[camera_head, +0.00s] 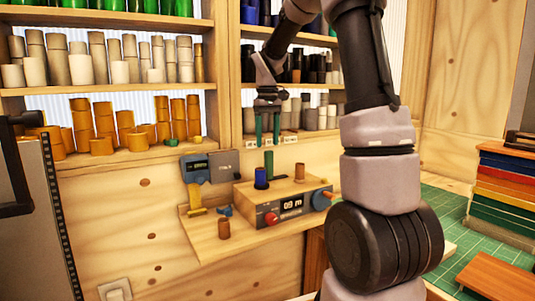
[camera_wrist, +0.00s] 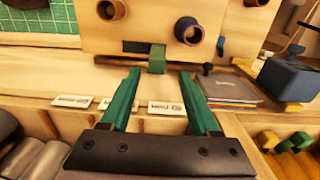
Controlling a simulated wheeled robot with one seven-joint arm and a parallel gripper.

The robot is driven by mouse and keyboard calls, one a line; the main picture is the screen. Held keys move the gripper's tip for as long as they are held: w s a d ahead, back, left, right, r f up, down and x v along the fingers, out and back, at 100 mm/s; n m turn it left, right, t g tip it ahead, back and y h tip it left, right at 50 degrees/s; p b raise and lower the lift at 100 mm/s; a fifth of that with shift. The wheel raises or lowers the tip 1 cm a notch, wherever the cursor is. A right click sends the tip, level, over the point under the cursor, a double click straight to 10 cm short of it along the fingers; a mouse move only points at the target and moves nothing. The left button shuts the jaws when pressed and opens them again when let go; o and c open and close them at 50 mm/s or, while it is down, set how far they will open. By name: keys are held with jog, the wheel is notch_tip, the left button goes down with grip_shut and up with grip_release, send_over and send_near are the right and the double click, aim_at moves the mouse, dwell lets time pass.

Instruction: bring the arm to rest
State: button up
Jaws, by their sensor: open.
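My gripper (camera_head: 268,128) hangs from the arm in front of the shelf, above the wooden box machine. Its two green fingers are apart with nothing between them; the wrist view shows this too (camera_wrist: 160,76). A green piece (camera_wrist: 157,59) lies just beyond the fingertips in the wrist view. In the head view a green roll (camera_head: 271,166) stands upright on the machine, apart from and below the fingers. My arm is raised at the right of the head view.
Shelves of rolls (camera_head: 130,88) line the back wall. Stacked coloured boards (camera_head: 505,190) stand on a green mat (camera_head: 445,208) at right.

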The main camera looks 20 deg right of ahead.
jog(key=shift+r, duration=1.05)
jog(key=shift+s+r, duration=0.25)
jog(key=shift+s, duration=0.05)
jog(key=s+a+r+m+t, duration=0.1)
jog(key=s+m+t, duration=0.1)
jog(key=s, duration=0.6)
jog(key=s+a+r+m+t+y, duration=0.1)
jog(key=s+r+m+t, duration=0.1)
jog(key=s, duration=0.6)
jog(key=s+a+r+m+t+y, duration=0.1)
jog(key=s+r+m+t, duration=0.1)
jog(key=s, duration=0.6)
jog(key=shift+a+r+t, duration=0.2)
jog(key=shift+a+t, duration=0.05)
jog(key=shift+t, duration=0.35)
